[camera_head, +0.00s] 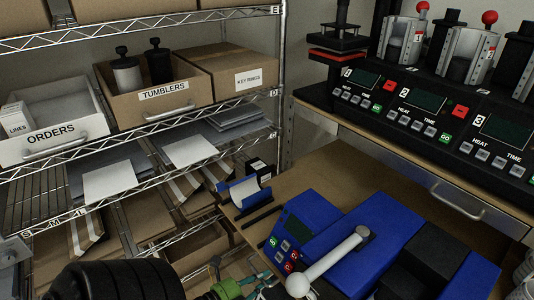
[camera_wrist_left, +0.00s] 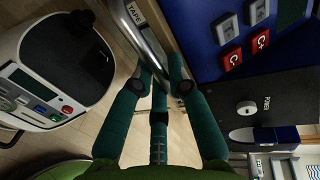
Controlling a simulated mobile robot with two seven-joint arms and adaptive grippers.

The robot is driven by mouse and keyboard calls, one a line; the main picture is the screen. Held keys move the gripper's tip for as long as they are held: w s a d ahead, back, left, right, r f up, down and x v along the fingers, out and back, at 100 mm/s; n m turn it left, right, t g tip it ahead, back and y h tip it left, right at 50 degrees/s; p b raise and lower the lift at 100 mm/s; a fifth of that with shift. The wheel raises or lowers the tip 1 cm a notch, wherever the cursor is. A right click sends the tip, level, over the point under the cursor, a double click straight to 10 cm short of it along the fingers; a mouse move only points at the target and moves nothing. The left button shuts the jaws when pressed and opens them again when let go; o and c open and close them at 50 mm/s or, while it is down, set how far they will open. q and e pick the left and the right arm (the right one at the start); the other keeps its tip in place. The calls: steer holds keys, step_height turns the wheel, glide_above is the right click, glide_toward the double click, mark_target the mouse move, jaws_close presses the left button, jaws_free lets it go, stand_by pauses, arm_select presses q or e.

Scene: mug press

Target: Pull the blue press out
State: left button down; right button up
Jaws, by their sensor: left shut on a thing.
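The blue press (camera_head: 345,235) sits on the wooden surface at lower right in the head view, with a long pale lever and a button panel. Its blue side with red and grey buttons also shows at the top right of the left wrist view (camera_wrist_left: 205,35). My left gripper (camera_head: 228,287) is low beside the press, left of its lever, partly cut off by the frame. In the left wrist view its green fingers (camera_wrist_left: 162,85) close on a curved metal handle (camera_wrist_left: 150,42) beside the press. The exact contact is partly hidden. My right gripper is not in view.
A black counter (camera_head: 440,130) with several presses and button panels runs along the right, above a drawer. Wire shelves with an ORDERS bin (camera_head: 55,120) and a TUMBLERS box (camera_head: 150,95) stand at left. A white device (camera_wrist_left: 50,85) lies left of the gripper.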

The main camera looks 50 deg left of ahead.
arm_select(q)
steer(key=shift+s+a, duration=0.1)
steer(key=shift+s, duration=0.5)
steer(key=c, duration=1.4)
jaws_free()
steer(key=shift+w, duration=0.1)
steer(key=shift+o, duration=1.1)
steer(key=shift+w, duration=0.15)
steer(key=v, duration=1.2)
